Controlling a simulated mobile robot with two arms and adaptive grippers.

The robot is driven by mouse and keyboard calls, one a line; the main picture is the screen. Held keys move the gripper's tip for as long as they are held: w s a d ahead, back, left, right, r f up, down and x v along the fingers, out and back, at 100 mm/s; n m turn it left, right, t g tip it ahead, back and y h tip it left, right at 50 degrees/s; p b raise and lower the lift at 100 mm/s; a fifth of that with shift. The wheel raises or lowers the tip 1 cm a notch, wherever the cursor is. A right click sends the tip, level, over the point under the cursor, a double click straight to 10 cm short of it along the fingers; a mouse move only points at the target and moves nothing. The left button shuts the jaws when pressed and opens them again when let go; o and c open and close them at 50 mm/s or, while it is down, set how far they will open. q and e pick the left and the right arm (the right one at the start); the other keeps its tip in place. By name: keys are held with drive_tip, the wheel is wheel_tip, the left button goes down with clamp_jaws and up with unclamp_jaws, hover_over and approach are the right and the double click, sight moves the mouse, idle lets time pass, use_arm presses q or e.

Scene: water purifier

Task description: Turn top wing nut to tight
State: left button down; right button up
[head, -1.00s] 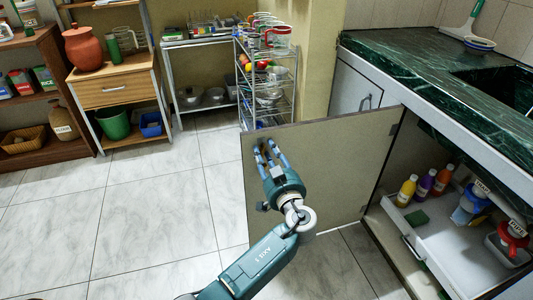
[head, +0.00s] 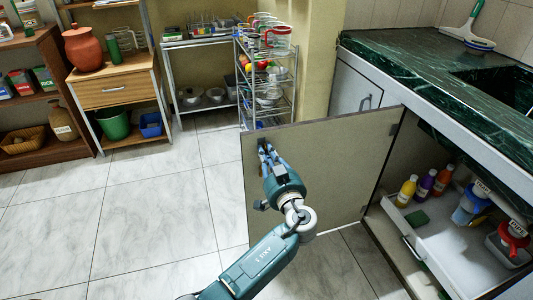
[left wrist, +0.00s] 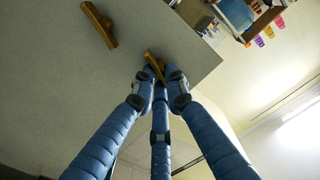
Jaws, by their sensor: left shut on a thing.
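The open cabinet door (head: 335,165) carries two brass-coloured wing nuts in the left wrist view. The top wing nut (left wrist: 152,62), near the door's corner, is between the fingertips of my left gripper (left wrist: 160,80). The gripper is shut on it, and the fingers cover part of it. The other wing nut (left wrist: 99,25) stands apart on the door and is free. In the head view my left gripper (head: 265,149) reaches the door near its upper left corner and hides the top wing nut. My right gripper is not in view.
A wire rack (head: 268,85) stands behind the door. The tiled floor (head: 140,215) at left is clear.

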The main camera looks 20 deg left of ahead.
use_arm(q)
drive_tip(key=shift+w+d+f+m+p, duration=0.15)
drive_tip(key=shift+m+p, duration=0.25)
drive_tip(key=shift+m, duration=1.95)
drive_tip(key=shift+s+f+m+p, duration=0.1)
drive_tip(key=shift+f+m+p, duration=0.25)
drive_tip(key=shift+m, duration=1.95)
drive_tip(key=shift+w+d+f+m+p, duration=0.15)
drive_tip(key=shift+m+p, duration=0.25)
drive_tip(key=shift+m, duration=1.95)
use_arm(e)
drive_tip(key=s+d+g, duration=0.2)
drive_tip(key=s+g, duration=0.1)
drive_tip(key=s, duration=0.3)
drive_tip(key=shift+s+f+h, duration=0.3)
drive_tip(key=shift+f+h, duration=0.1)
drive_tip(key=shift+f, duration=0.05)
use_arm(q)
drive_tip(key=shift+s+a, duration=0.1)
drive_tip(key=c, duration=1.8)
unclamp_jaws()
drive_tip(key=shift+o, duration=0.2)
